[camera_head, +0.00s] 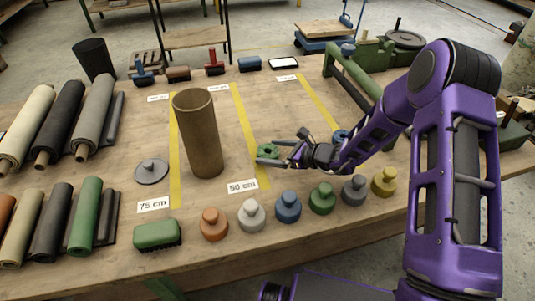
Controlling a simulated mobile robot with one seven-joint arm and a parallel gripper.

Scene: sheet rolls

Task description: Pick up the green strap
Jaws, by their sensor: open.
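A small green ring-shaped thing (268,151), which looks like the coiled green strap, lies on the wooden table right of the middle. My gripper (262,151) reaches in from the right, low over the table, with its fingers open at the green coil. The fingers partly cover the coil. I cannot tell whether they touch it. A similar blue coil (340,135) sits behind my wrist, partly hidden by it.
A tall brown tube (198,133) stands left of my gripper. Several knobbed weights, including a blue one (288,206), line the front edge. A green brush (157,234) lies front left. Sheet rolls (86,213) lie at left. A green machine (350,80) stands behind my arm.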

